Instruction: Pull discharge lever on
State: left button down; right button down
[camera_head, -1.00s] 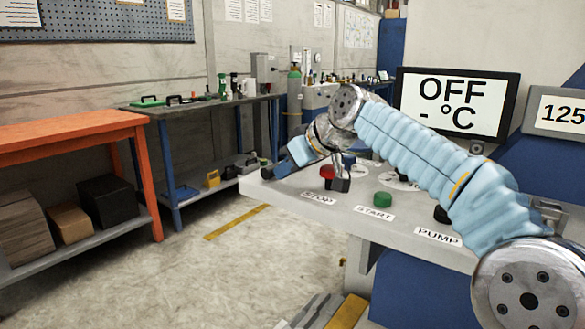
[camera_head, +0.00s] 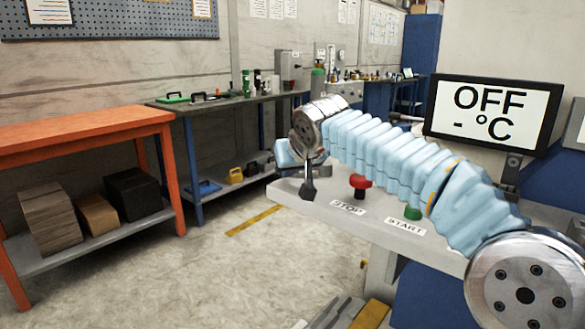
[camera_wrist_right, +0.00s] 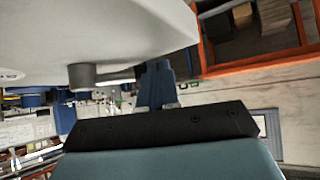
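My right arm in its pale blue sleeve reaches across the grey control panel (camera_head: 330,205) in the head view. My right gripper (camera_head: 286,153) is partly hidden behind the wrist at the panel's far left corner. In the right wrist view its blue fingers (camera_wrist_right: 158,84) look together above a dark plate. A grey post (camera_wrist_right: 85,76) with a dark lever arm (camera_wrist_right: 120,76) reaches to these fingers beside the pale panel (camera_wrist_right: 100,30); I cannot tell whether it is gripped. No clearly marked discharge lever shows in the head view. My left gripper is out of view.
A red button (camera_head: 360,185) at STOP and a green button (camera_head: 413,213) at START sit on the panel. A monitor (camera_head: 495,113) reads OFF. An orange bench (camera_head: 85,130) with boxes stands left. The floor between is clear.

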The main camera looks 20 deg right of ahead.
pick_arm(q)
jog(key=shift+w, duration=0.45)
pick_arm(e)
jog(key=shift+w, duration=0.45)
